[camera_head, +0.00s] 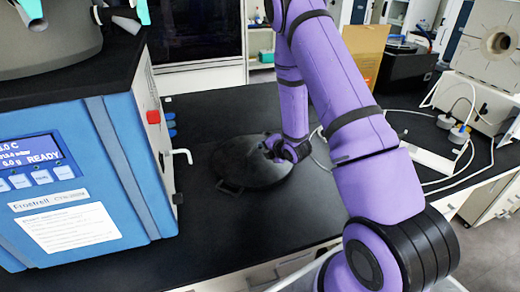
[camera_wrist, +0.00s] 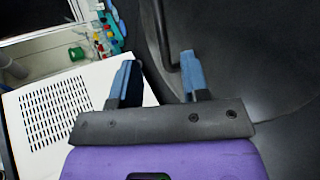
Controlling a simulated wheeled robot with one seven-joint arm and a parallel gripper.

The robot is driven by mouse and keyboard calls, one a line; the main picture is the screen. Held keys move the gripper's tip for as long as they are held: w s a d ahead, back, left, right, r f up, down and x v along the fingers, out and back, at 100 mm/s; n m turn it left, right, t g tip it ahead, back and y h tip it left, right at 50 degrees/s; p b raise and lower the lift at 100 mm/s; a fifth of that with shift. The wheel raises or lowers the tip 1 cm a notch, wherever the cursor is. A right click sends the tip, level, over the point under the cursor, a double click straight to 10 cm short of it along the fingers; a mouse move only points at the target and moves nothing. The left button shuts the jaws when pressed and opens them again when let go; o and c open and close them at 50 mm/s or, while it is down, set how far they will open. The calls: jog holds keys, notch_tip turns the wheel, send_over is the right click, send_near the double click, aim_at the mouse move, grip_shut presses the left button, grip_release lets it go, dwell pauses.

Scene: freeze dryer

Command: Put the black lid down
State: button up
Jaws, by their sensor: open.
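The black lid (camera_head: 240,165) is a wide, round disc. It appears to lie on the black bench top to the right of the blue machine, with a small tab at its near left edge. My gripper (camera_head: 272,150) is low over the lid's upper right part, and my wrist hides some of it. In the wrist view my gripper (camera_wrist: 158,72) has its two blue fingers apart. The lid's dark surface (camera_wrist: 235,65) fills the right side there. A thin black bar, seemingly its handle (camera_wrist: 162,38), ends near the right finger; contact cannot be told.
The blue freeze dryer (camera_head: 75,190) with a lit display stands at the left, its white valve handle (camera_head: 182,155) sticking out toward the lid. White equipment (camera_head: 470,100) and cables lie on the right. The bench top (camera_head: 205,245) is clear in front of the lid.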

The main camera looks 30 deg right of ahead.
jog(key=s+a+r+m+g+h, duration=0.1)
jog(key=s+r+m, duration=0.25)
jog(key=r, duration=0.55)
jog(key=s+a+r+m+g+h, duration=0.15)
jog(key=r+m, duration=0.25)
jog(key=r, duration=0.5)
jog(key=s+a+r+m, duration=0.1)
jog(key=s+r+m, duration=0.3)
jog(key=r, duration=0.4)
jog(key=s+a+r+m+g, duration=0.2)
jog(key=s+a+r+m, duration=0.2)
jog(key=s, duration=0.9)
jog(key=s+a+r+m+g+y, duration=0.1)
jog(key=s+a+r+m, duration=0.3)
jog(key=s, duration=0.9)
notch_tip(320, 180, up, 5)
jog(key=m+g, duration=0.1)
jog(key=m, duration=0.1)
jog(key=shift+s+m, duration=0.15)
jog(key=shift+m, duration=0.2)
